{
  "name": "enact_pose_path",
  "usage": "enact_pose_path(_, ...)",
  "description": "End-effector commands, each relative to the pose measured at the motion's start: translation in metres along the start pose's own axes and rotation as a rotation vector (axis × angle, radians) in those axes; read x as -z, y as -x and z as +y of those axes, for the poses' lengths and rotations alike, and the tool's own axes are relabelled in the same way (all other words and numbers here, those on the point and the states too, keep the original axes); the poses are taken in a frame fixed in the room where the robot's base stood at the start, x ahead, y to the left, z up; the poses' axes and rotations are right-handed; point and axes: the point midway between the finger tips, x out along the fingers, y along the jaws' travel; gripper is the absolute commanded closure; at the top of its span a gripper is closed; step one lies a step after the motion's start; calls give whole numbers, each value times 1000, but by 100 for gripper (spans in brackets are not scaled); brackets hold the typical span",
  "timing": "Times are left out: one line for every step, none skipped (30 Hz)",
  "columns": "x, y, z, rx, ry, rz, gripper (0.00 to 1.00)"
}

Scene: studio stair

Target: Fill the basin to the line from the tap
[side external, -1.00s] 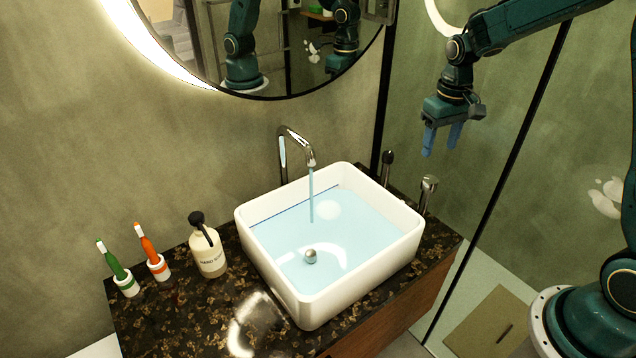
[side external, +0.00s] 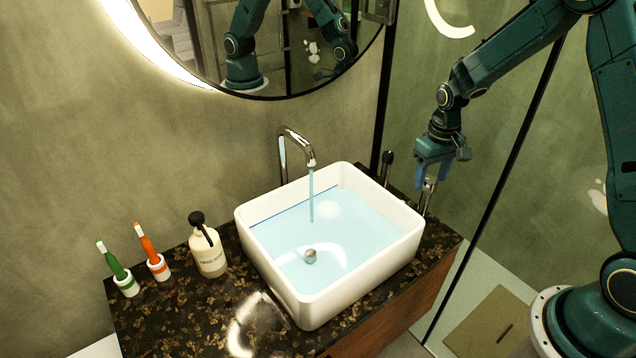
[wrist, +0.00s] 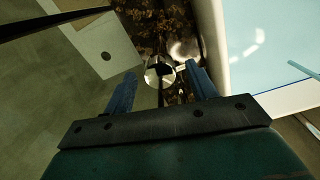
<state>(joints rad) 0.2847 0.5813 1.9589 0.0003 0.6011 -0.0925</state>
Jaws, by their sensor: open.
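The white basin (side external: 345,298) holds pale blue water (side external: 350,235), with a steel plug (side external: 310,256) in it. A dark blue line (side external: 290,206) runs along its back inner wall, and the water surface lies at or close to it; I cannot tell exactly. The chrome tap (side external: 299,143) pours a thin stream (side external: 311,197) into the basin. My gripper (side external: 432,187) is open, pointing down above the chrome tap lever (side external: 428,200) right of the basin. In the wrist view the lever's round top (wrist: 160,72) shows between the open fingertips (wrist: 161,72), not gripped.
A second, dark-topped fitting (side external: 387,163) stands behind the basin's right corner. A soap bottle (side external: 208,252) and two toothbrushes in holders (side external: 126,284) (side external: 158,268) stand left of the basin on the dark counter (side external: 180,320). A glass panel edge (side external: 500,170) rises at the right.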

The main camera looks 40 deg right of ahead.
Motion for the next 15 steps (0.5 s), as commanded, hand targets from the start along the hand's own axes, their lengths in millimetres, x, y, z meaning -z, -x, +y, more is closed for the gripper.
enact_pose_path(0,0,0,0,0,0,43)
enact_pose_path(0,0,0,0,0,0,43)
enact_pose_path(0,0,0,0,0,0,49)
enact_pose_path(0,0,0,0,0,0,55)
enact_pose_path(0,0,0,0,0,0,61)
enact_pose_path(0,0,0,0,0,0,69)
enact_pose_path(0,0,0,0,0,0,74)
enact_pose_path(0,0,0,0,0,0,80)
enact_pose_path(0,0,0,0,0,0,88)
enact_pose_path(0,0,0,0,0,0,88)
enact_pose_path(0,0,0,0,0,0,88)
enact_pose_path(0,0,0,0,-1,0,88)
enact_pose_path(0,0,0,0,-2,0,88)
enact_pose_path(0,0,0,0,-3,0,88)
enact_pose_path(0,0,0,0,-7,0,88)
